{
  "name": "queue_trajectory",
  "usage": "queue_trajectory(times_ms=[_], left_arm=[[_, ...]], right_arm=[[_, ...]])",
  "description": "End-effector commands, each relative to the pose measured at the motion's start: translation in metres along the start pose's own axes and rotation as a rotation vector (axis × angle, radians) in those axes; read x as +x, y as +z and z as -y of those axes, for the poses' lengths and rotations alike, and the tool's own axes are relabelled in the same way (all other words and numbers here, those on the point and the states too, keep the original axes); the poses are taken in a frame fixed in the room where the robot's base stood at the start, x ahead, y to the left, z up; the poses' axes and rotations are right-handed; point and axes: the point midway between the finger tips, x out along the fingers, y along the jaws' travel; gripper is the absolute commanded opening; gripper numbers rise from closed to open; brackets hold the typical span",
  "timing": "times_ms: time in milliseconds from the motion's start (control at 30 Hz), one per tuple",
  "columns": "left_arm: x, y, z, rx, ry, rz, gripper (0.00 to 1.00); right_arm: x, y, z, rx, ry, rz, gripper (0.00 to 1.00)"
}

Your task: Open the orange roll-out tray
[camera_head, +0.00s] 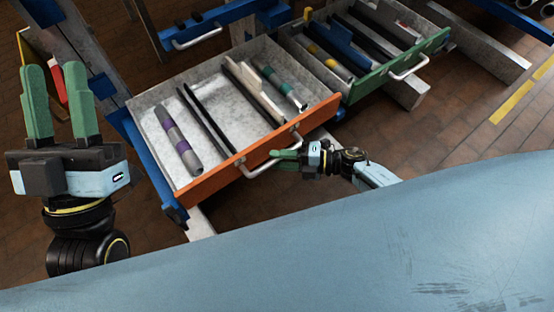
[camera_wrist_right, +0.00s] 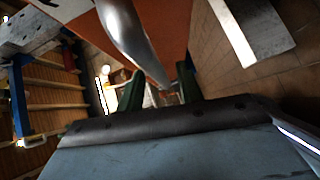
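The orange-fronted roll-out tray (camera_head: 222,170) stands pulled out from its blue rack in the head view, its grey inside and contents showing. Its silver bar handle (camera_head: 262,166) is on the front; the handle also runs large through the right wrist view (camera_wrist_right: 127,35). My right gripper (camera_head: 284,155) is at the handle's right end. In the wrist view its green fingers (camera_wrist_right: 158,88) are apart, with the far part of the handle between them and a gap showing. Firm contact cannot be seen. My left gripper (camera_head: 58,95) is open and empty, left of the tray.
A green-fronted tray (camera_head: 395,68) stands out behind and to the right, with bars in it. A blue-fronted tray (camera_head: 205,25) is further back. The orange tray holds several rods. A large pale blue surface fills the foreground. Brick floor (camera_head: 460,125) is clear at right.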

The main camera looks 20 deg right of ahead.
Motion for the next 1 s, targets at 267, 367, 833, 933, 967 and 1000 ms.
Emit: queue_trajectory(times_ms=[267, 367, 833, 933, 967, 1000], left_arm=[[-0.0017, -0.0045, -0.0003, 0.000, 0.001, -0.045, 0.36], [-0.0016, -0.0046, -0.0003, 0.000, 0.001, -0.045, 0.36], [-0.0018, -0.0041, -0.0001, 0.000, 0.000, -0.043, 0.36], [-0.0018, -0.0040, -0.0001, 0.000, 0.000, -0.043, 0.36], [-0.0018, -0.0040, -0.0001, 0.000, 0.000, -0.043, 0.36], [-0.0017, -0.0041, -0.0001, 0.000, 0.000, -0.043, 0.36]], right_arm=[[0.0132, 0.0001, 0.0000, -0.001, -0.001, 0.000, 0.36], [0.0131, 0.0001, -0.0002, 0.000, -0.001, 0.000, 0.36], [0.0126, 0.0002, -0.0002, 0.000, 0.000, 0.001, 0.00], [0.0125, 0.0002, -0.0002, 0.000, 0.000, 0.001, 0.00], [0.0125, 0.0002, -0.0002, 0.000, 0.000, 0.001, 0.00], [0.0123, 0.0000, -0.0001, 0.000, 0.000, 0.001, 0.00]])
